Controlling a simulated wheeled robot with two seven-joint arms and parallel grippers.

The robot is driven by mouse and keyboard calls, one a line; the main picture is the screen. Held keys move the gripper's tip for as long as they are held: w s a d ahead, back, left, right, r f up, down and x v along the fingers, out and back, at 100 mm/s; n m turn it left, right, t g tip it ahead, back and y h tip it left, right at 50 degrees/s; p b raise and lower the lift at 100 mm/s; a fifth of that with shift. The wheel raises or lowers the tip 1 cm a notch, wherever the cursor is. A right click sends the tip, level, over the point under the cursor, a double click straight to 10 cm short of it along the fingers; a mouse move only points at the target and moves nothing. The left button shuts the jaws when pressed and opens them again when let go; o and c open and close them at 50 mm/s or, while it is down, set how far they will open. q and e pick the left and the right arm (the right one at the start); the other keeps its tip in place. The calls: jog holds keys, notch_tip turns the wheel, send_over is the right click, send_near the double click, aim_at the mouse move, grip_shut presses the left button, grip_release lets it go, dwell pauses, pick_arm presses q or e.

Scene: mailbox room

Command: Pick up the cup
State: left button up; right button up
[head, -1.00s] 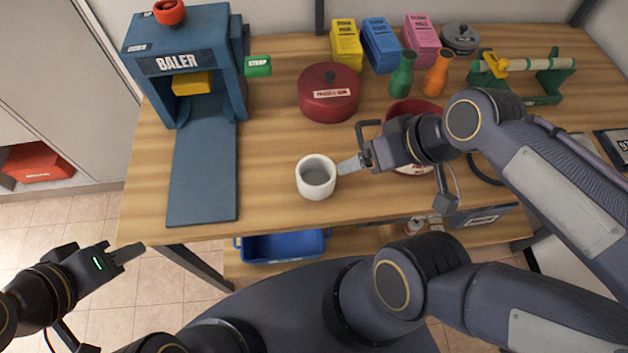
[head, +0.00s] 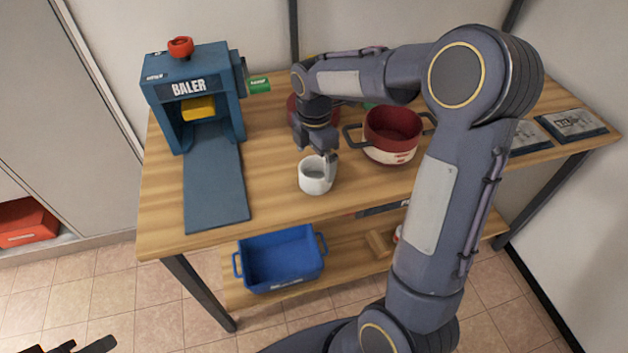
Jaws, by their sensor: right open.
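The white cup (head: 313,184) stands upright on the wooden table, near its front edge. My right gripper (head: 327,167) reaches down from above at the cup's right side. One finger shows at the cup's right rim; I cannot tell whether it touches or where the other finger sits. The jaws are open and do not hold the cup. My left gripper (head: 92,345) shows only in part at the bottom left corner, away from the table.
A red pot (head: 390,150) with dark handles stands right of the cup. The blue baler (head: 195,95) and its dark plate (head: 215,190) are to the left. A blue bin (head: 281,258) sits on the lower shelf. My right arm hides much of the table's back.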

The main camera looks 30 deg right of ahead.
aim_at(314, 173)
jog(key=f, duration=0.5)
jog(key=shift+s+a+f, duration=0.15)
jog(key=shift+s+f, duration=0.05)
jog(key=shift+f, duration=0.1)
jog(key=c, duration=1)
jog(key=shift+r, duration=0.1)
jog(key=shift+c, duration=0.2)
